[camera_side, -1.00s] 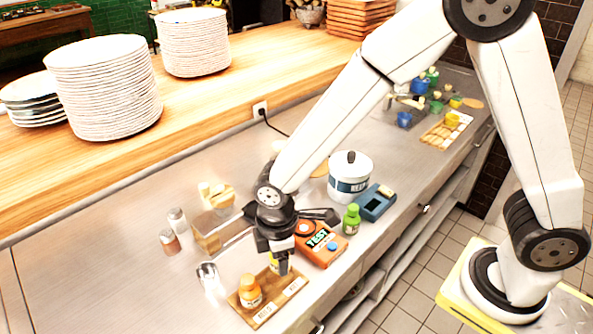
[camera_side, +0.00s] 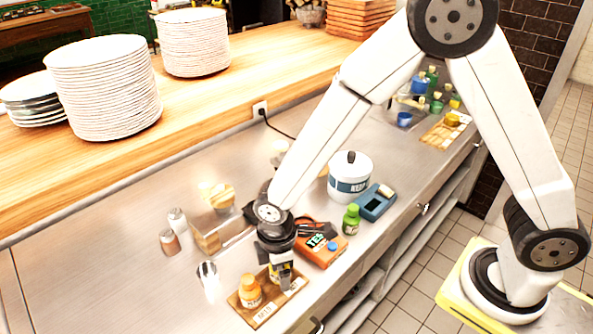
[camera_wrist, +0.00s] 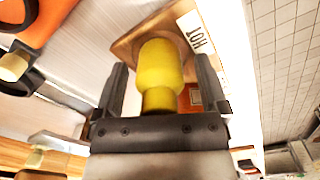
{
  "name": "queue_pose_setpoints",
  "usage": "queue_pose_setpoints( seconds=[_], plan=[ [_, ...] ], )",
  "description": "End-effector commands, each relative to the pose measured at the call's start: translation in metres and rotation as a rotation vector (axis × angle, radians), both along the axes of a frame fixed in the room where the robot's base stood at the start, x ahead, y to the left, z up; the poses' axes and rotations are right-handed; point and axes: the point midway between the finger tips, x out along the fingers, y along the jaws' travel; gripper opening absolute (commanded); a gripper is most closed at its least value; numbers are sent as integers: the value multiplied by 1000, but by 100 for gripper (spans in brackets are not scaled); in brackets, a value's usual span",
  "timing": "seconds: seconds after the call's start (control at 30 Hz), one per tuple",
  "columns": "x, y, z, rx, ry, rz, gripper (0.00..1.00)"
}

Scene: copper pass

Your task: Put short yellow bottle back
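A short yellow bottle (camera_wrist: 160,68) stands on a small wooden tray (camera_side: 243,313) and fills the middle of the wrist view. The tray has white labels along its front edge, and one reads HOT in the wrist view. My gripper (camera_side: 280,283) is down at the right part of the tray. In the wrist view its two fingers (camera_wrist: 160,95) are on either side of the bottle, with a gap on each side. In the side view the gripper mostly hides the yellow bottle. An orange bottle (camera_side: 250,292) stands on the tray's left part.
An orange box (camera_side: 320,250), a green bottle (camera_side: 351,218), a blue device (camera_side: 375,203) and a white pot (camera_side: 349,178) stand behind and right of my gripper. The counter's front edge is close.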

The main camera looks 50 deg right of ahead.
Motion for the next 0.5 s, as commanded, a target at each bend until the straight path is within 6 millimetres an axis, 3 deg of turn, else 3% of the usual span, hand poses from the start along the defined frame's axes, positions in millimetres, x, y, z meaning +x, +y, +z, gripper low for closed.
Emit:
queue_pose_setpoints(
  seconds=[0.5],
  plan=[
    [0,0,7,1,0,0,92]
  ],
)
